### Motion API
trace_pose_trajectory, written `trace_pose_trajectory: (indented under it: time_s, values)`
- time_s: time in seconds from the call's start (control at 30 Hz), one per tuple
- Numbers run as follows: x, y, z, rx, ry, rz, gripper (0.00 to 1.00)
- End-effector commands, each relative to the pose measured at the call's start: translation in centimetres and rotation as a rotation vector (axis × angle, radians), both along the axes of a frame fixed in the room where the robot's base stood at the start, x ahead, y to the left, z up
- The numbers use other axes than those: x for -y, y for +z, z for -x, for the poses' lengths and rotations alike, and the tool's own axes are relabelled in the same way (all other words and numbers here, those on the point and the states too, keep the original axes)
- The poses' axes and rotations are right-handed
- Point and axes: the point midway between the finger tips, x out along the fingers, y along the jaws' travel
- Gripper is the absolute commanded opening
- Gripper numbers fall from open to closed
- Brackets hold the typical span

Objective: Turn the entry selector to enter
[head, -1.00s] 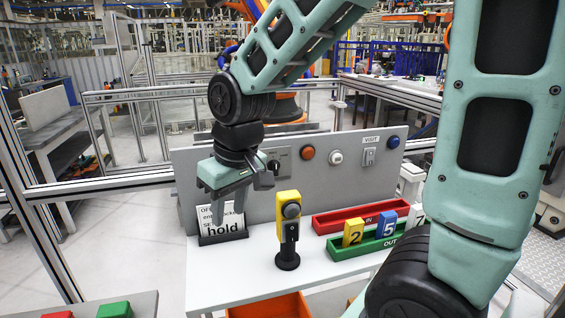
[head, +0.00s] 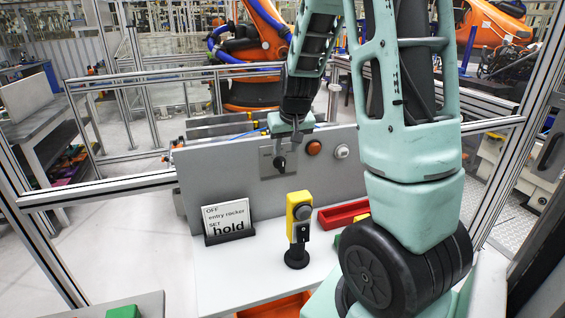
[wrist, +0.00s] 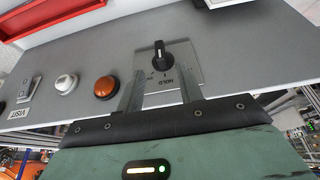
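The entry selector (head: 279,162) is a black knob on a grey plate on the upright panel. In the wrist view the knob (wrist: 161,56) has a white line on it, and a HOLD label is partly legible on its plate. My gripper (head: 286,141) is at the panel's top edge, just above the knob in the head view. In the wrist view the fingers of my gripper (wrist: 161,78) are apart, with the knob showing beyond the gap between them. I cannot see any contact with the knob. The ENTER marking is not legible.
An orange button (head: 314,148) and a white button (head: 342,152) sit right of the selector. A sign reading "hold" (head: 229,219) and a yellow post-mounted device (head: 298,216) stand on the white table (head: 235,275). A red tray (head: 342,216) is partly behind my arm.

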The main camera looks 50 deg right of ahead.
Motion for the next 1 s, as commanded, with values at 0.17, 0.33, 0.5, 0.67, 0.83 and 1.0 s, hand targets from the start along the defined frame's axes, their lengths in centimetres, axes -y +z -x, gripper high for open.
trace_pose_trajectory:
  time_s: [0.17,0.33,0.5,0.67,0.83,1.0]
  values:
    - [0.8,-3.4,-1.1,-0.004,-0.002,-0.002,0.36]
    - [1.2,-5.7,-2.0,-0.002,-0.001,-0.003,0.36]
    - [1.5,-7.0,-2.5,0.000,0.000,-0.001,0.36]
    - [1.6,-7.4,-2.7,0.002,0.000,0.000,0.36]
    - [1.6,-7.4,-2.7,0.002,0.000,0.000,0.36]
    - [1.6,-7.4,-2.7,0.001,0.000,0.000,0.00]
